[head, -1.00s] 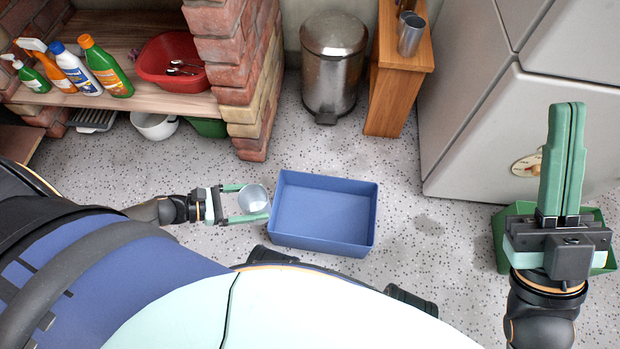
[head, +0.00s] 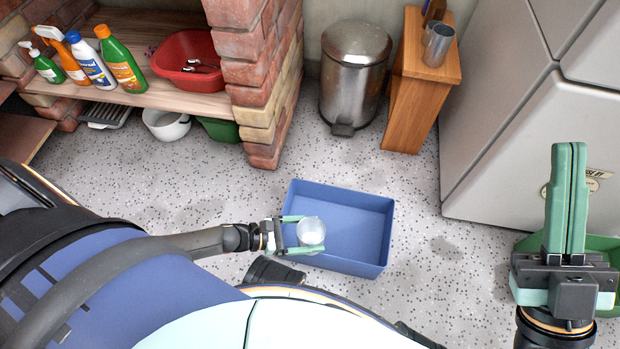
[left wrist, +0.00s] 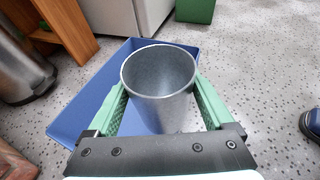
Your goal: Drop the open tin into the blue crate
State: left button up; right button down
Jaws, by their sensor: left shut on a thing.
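The open tin (head: 311,232) is a grey metal cup with its open mouth up. My left gripper (head: 305,235) is shut on it, one green finger on each side. In the head view the tin appears over the left part of the blue crate (head: 365,205), which stands on the floor. In the left wrist view the tin (left wrist: 160,90) sits between the fingers, with the blue crate (left wrist: 75,105) below and behind it. The visible crate floor is bare; the tin hides part of it. My right gripper (head: 567,150) is at the right, fingers together, with nothing between them.
A pedal bin (head: 355,75) and a wooden stand (head: 425,80) with a metal cup (head: 437,46) are behind the crate. A brick plinth (head: 262,80) rises at the back left. A green crate (head: 600,245) is partly behind my right gripper.

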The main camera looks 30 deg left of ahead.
pick_arm(q)
jog(key=shift+f, duration=0.1)
jog(key=shift+f, duration=0.1)
jog(key=shift+f, duration=0.5)
jog(key=o, duration=1.2)
jog(key=shift+o, duration=0.2)
